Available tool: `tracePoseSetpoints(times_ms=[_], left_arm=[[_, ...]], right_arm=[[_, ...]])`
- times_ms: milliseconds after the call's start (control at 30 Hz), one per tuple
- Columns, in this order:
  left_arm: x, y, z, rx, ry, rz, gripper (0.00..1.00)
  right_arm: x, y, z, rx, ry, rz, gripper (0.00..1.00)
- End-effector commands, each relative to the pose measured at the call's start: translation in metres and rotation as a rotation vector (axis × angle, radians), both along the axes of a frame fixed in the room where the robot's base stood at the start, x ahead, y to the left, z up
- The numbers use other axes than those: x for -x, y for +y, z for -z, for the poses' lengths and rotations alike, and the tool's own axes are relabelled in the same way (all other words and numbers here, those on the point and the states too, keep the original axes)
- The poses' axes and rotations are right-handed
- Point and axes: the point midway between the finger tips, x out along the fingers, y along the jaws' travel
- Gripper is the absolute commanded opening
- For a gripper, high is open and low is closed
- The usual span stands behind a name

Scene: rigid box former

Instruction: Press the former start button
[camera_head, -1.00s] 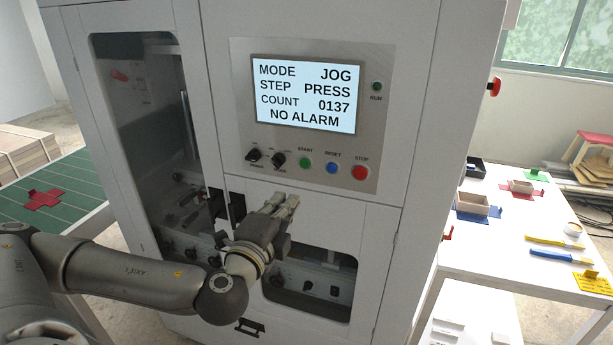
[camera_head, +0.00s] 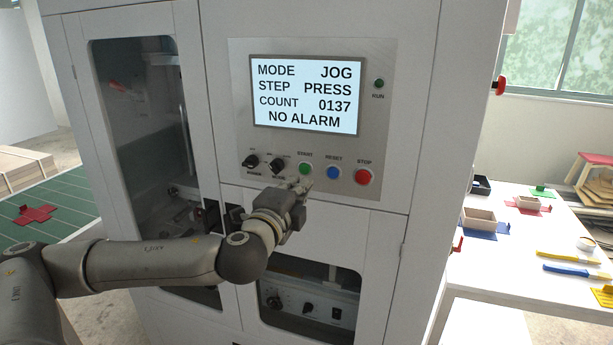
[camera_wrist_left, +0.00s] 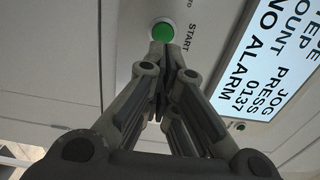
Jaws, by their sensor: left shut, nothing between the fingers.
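The green start button (camera_head: 305,169) sits under the label START on the grey panel (camera_head: 385,110) of the white machine. My left gripper (camera_head: 304,186) is shut and empty, its fingertips just below the button in the head view. In the left wrist view the closed fingertips (camera_wrist_left: 161,50) reach the lower edge of the green button (camera_wrist_left: 162,32). I cannot tell whether they touch it. The screen (camera_head: 306,93) reads MODE JOG, STEP PRESS, COUNT 0137, NO ALARM. My right gripper is not in view.
A blue reset button (camera_head: 333,173) and a red stop button (camera_head: 362,177) lie right of the start button. Two black knobs (camera_head: 276,165) lie left of it. A white table (camera_head: 500,270) with small trays stands right; a green-topped table (camera_head: 70,200) stands left.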

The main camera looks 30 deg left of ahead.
Motion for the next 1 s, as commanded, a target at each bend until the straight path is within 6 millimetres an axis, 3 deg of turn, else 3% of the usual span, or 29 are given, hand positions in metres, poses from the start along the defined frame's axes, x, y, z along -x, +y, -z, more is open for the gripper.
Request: tracePoseSetpoints(times_ms=[200, 400, 1000], left_arm=[[-0.033, 0.008, -0.004, 0.000, 0.001, -0.001, 0.00], [-0.049, 0.012, -0.001, 0.000, 0.001, -0.002, 0.00], [-0.059, 0.014, 0.002, 0.001, 0.001, -0.001, 0.00]], right_arm=[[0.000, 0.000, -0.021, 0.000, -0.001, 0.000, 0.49], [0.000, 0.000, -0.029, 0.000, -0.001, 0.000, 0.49], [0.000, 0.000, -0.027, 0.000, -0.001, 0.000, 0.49]])
